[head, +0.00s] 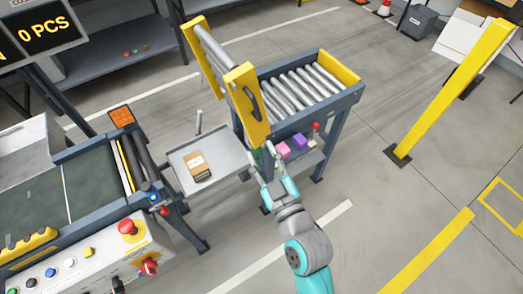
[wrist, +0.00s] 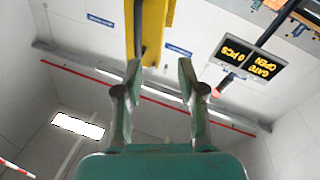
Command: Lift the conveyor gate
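The conveyor gate (head: 248,98) is a roller section with yellow end plates. It stands tilted steeply up at the near end of the roller conveyor (head: 305,88). A dark handle (head: 252,104) is on its near yellow plate. My gripper (head: 268,160) is just below the lower end of that plate, with its fingers pointing up toward it. In the wrist view my gripper (wrist: 159,68) is open, with nothing seen between the fingers. The yellow plate (wrist: 155,30) shows beyond the fingertips. The sign (wrist: 246,67) reads "GATE OPEN 0 PCS", upside down.
A grey tray (head: 225,163) with a small brown box (head: 197,166) stands left of the gate. The belt conveyor and its button panel (head: 90,262) are at left. Pink and purple blocks (head: 290,146) lie under the rollers. A yellow post (head: 450,95) stands right; floor between is clear.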

